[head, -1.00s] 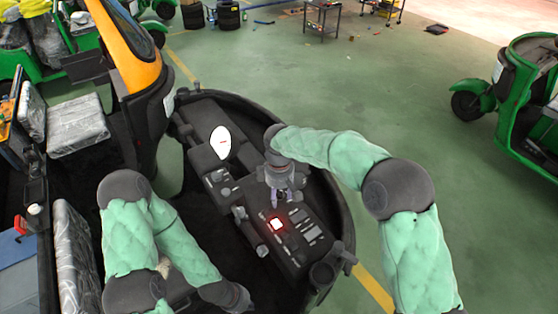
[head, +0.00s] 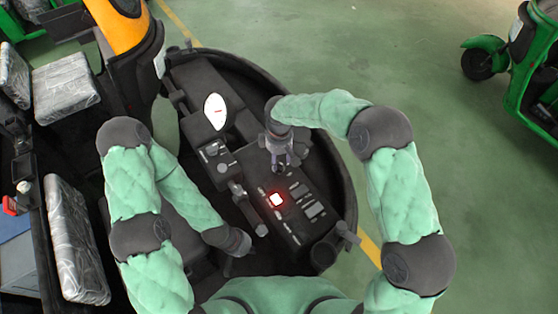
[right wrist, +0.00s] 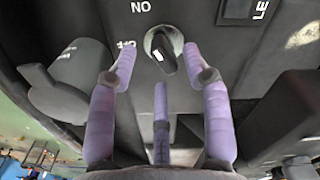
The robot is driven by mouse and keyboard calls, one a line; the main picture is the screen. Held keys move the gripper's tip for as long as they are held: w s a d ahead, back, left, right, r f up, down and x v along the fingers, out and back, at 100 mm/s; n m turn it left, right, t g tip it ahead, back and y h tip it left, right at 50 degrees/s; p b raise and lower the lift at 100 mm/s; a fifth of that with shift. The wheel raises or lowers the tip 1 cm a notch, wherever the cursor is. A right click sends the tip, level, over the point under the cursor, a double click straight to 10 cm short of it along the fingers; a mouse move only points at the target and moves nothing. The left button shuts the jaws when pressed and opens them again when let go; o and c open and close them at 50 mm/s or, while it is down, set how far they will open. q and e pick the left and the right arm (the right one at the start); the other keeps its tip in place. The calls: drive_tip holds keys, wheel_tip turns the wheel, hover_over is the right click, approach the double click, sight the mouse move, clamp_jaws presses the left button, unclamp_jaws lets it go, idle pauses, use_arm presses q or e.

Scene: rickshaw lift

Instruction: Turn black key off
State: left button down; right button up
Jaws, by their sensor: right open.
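The black key (right wrist: 163,48) is a round knob with a raised grip and a white mark, set in the dark panel. The grip is tilted, its lower end toward the right. A "NO"-looking label, probably ON upside down, is above it in the right wrist view. An OFF label, partly hidden by a finger, is on its left. My right gripper (right wrist: 160,75) has its purple fingers spread, tips close to the knob; contact is unclear. In the head view it (head: 284,167) hangs over the dashboard and hides the key. My left gripper (head: 240,254) is low beside the dashboard, its fingers unclear.
The dark dashboard (head: 318,228) carries switches, a lit red button (head: 276,200) and a lever (head: 248,212). A white oval mirror (head: 215,112) stands behind. Plastic-covered seats (head: 75,240) are at left. Open green floor (head: 400,70) lies beyond the cab.

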drive_tip(key=shift+f, duration=1.1)
clamp_jaws()
drive_tip(key=shift+n, duration=0.3)
drive_tip(key=n, duration=0.5)
drive_tip(key=shift+a+p, duration=0.1)
drive_tip(key=shift+p, duration=0.25)
drive_tip(key=n+p, duration=0.1)
drive_tip(key=n, duration=0.5)
drive_tip(key=shift+a, duration=0.15)
drive_tip(key=shift+n, duration=0.3)
unclamp_jaws()
